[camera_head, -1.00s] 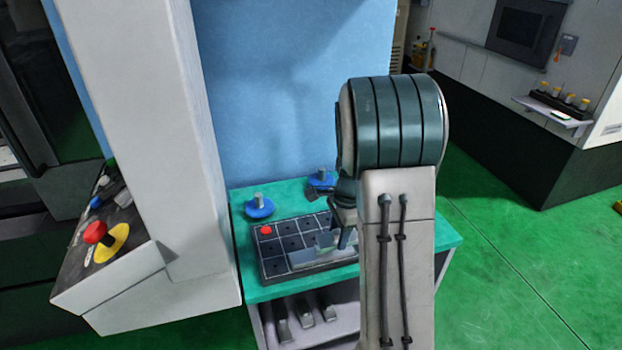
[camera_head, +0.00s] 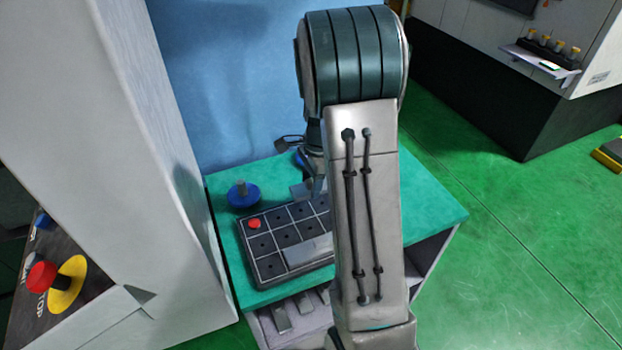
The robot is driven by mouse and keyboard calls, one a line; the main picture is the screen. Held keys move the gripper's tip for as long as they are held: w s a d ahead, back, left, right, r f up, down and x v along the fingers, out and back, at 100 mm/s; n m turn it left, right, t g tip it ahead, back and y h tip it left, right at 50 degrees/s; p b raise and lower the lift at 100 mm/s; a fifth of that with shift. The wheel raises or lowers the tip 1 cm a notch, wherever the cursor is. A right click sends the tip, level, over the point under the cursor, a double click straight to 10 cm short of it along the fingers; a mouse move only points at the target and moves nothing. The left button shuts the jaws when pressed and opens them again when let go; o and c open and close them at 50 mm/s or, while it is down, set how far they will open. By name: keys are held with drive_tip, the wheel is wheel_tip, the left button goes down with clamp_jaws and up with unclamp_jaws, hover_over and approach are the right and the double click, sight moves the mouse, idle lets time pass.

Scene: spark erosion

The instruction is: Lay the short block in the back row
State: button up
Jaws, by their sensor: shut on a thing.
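My gripper (camera_head: 318,188) is over the far side of the dark tray (camera_head: 285,279), partly hidden behind my own arm. It is shut on a small grey block (camera_head: 299,190), which appears to be the short block. The held block is at the tray's back row; I cannot tell whether it touches the tray. A longer grey block (camera_head: 308,249) lies in the front part of the tray. The tray is marked into square cells with dark holes, and a red marker (camera_head: 254,223) is at its back left corner. My arm hides the tray's right part.
Another blue part shows behind my gripper. A pale column (camera_head: 120,150) rises close on the left. Grey pieces (camera_head: 280,318) lie on the shelf below.

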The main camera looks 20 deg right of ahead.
sight(312, 207)
drive_tip(key=shift+f+b, duration=2.15)
drive_tip(key=shift+f, duration=1)
drive_tip(key=o, duration=1.3)
drive_tip(key=shift+c, duration=0.2)
drive_tip(key=shift+r, duration=0.15)
wheel_tip(312, 207, up, 11)
drive_tip(key=p, duration=0.9)
